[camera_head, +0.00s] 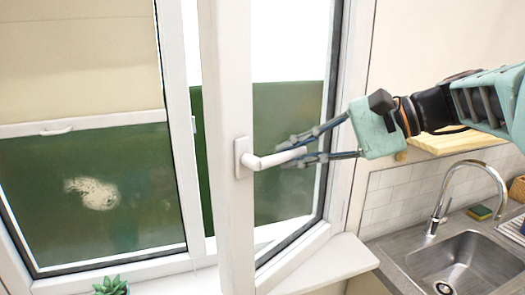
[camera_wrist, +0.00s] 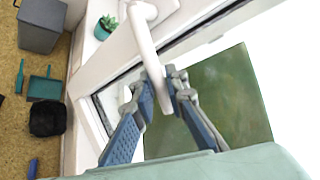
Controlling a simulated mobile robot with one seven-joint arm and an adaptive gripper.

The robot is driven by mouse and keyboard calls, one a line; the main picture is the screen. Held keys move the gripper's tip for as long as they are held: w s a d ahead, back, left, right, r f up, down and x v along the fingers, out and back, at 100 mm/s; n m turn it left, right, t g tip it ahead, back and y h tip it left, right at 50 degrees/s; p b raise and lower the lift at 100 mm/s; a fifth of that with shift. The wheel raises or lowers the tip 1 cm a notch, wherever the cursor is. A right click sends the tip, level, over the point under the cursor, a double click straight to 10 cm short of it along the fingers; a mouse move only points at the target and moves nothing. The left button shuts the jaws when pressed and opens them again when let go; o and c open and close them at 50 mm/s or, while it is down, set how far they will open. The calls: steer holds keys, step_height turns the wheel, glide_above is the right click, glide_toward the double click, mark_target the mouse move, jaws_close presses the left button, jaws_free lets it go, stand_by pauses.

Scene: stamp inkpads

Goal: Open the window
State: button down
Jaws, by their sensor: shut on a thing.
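The window sash (camera_head: 232,215) is white-framed and stands swung partly open toward the room. Its white handle (camera_head: 272,160) points sideways to the right, out from its base plate on the sash. My gripper (camera_head: 303,150) reaches in from the right and its fingers are around the free end of the handle. In the wrist view the handle (camera_wrist: 143,45) runs down between the two blue-grey fingertips of my gripper (camera_wrist: 160,95), which are closed on it. The part of the handle between the fingers is partly hidden.
The fixed left pane (camera_head: 100,190) stands beside the sash. A white sill (camera_head: 325,262) runs below, with a small plant (camera_head: 111,286). A sink (camera_head: 462,262) with a tall faucet (camera_head: 470,175) is at right. A grey bin (camera_wrist: 42,22) and dustpan (camera_wrist: 45,87) are on the floor.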

steer(key=c, duration=2)
jaws_free()
steer(key=shift+r, duration=0.15)
steer(key=shift+o, duration=0.2)
steer(key=shift+d, duration=0.1)
steer(key=v, duration=1.2)
